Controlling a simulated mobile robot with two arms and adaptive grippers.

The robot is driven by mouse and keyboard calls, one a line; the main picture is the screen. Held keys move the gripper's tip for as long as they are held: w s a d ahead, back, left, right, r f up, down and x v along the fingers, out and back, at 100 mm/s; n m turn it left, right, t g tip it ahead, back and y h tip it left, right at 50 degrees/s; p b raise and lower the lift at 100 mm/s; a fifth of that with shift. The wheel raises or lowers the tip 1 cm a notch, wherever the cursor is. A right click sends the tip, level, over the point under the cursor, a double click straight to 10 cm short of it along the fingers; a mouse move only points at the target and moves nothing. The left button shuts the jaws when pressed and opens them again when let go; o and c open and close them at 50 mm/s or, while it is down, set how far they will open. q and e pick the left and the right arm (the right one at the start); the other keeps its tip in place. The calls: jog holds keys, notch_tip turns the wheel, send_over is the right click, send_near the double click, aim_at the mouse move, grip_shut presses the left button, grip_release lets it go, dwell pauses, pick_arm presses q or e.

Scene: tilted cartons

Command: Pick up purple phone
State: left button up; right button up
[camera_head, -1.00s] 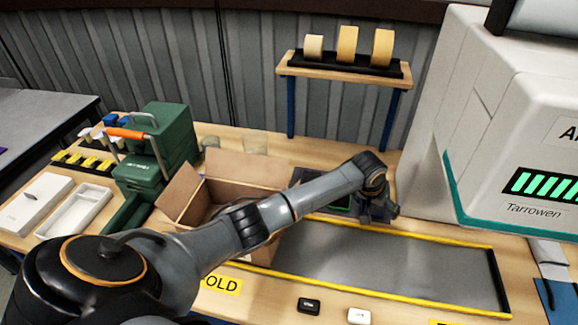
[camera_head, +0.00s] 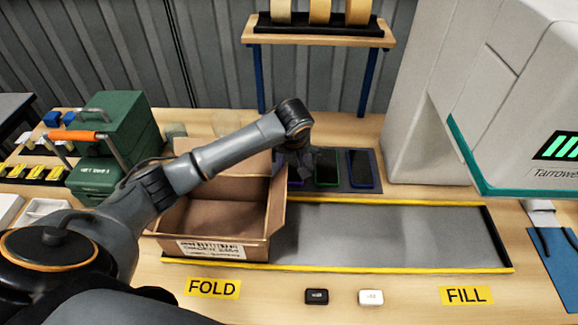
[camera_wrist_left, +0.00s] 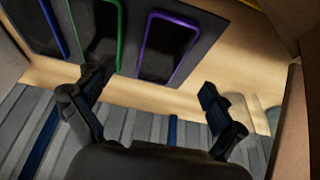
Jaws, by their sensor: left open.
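The purple phone (camera_wrist_left: 168,49) is a dark slab with a purple rim, lying on a dark grey mat (camera_wrist_left: 203,52) in the left wrist view. In the head view my arm and gripper hide most of it; only a bit of purple edge (camera_head: 295,183) shows at the mat's left end. My left gripper (camera_wrist_left: 155,88) is open, its fingers apart and empty, and the phone appears beyond the fingertips. In the head view the left gripper (camera_head: 299,168) hangs over the mat's left part. The right gripper is out of view.
A green-rimmed phone (camera_head: 327,168) and a blue-rimmed phone (camera_head: 363,169) lie on the same mat. An open carton (camera_head: 278,212) stands close at the gripper's left. A tape shelf (camera_head: 318,40) stands behind.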

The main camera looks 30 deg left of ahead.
aim_at(292, 166)
pick_arm(q)
jog(key=x, duration=0.5)
jog(key=a+p+x, duration=0.1)
jog(key=x, duration=0.1)
jog(key=shift+w, duration=0.2)
jog(key=c, duration=1.4)
